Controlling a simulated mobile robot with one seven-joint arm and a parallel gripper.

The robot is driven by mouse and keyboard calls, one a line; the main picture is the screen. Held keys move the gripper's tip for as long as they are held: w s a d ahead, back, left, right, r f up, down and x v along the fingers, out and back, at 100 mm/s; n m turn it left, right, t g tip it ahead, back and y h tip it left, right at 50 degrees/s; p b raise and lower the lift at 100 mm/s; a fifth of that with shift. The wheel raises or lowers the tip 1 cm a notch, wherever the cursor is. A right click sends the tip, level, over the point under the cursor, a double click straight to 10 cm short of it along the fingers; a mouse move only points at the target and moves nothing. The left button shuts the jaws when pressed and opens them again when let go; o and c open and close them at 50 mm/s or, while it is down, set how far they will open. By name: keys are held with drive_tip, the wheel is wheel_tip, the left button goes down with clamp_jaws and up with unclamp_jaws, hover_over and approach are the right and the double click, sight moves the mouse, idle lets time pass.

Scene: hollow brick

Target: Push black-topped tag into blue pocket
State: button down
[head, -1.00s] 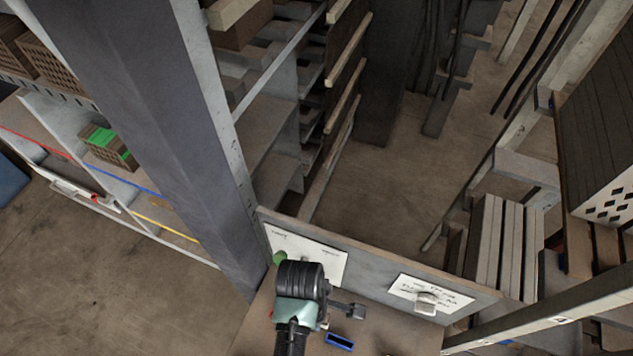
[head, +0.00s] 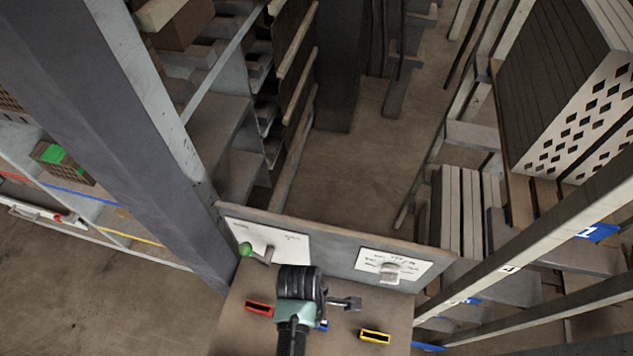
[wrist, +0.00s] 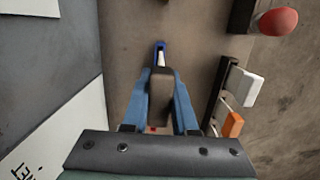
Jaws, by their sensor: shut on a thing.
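In the wrist view my gripper (wrist: 161,78) is shut on a dark-topped tag (wrist: 160,97), with one blue finger on each side of it. A white part of the tag (wrist: 160,59) sticks out past the dark top, towards the blue pocket (wrist: 160,46). The white tip overlaps the pocket's outline; I cannot tell how deep it sits. In the head view my arm hides the fingertips and the tag, and only a sliver of the blue pocket (head: 323,326) shows beside my wrist.
A red pocket (head: 260,309) and a yellow pocket (head: 375,336) lie on the shelf either side of my arm. A rack holds a white tag (wrist: 250,88) and an orange tag (wrist: 233,124). A red knob (wrist: 278,21) stands nearby. A labelled back panel (head: 335,240) bounds the shelf.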

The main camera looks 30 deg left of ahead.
drive_tip(key=shift+f+b, duration=0.55)
drive_tip(key=shift+f, duration=0.35)
drive_tip(key=shift+f, duration=0.2)
drive_tip(key=shift+f, duration=0.2)
drive_tip(key=shift+f+b, duration=2.05)
drive_tip(key=shift+f, duration=0.75)
idle(0.3)
drive_tip(key=c, duration=0.6)
unclamp_jaws()
drive_tip(key=shift+r, duration=0.1)
drive_tip(key=r, duration=0.4)
drive_tip(key=a+r, duration=0.1)
drive_tip(key=r, duration=0.3)
drive_tip(key=r+b, duration=0.1)
drive_tip(key=r, duration=0.3)
drive_tip(key=shift+s+a+r, duration=0.2)
drive_tip(key=shift+a+r, duration=0.05)
drive_tip(key=shift+r, duration=0.1)
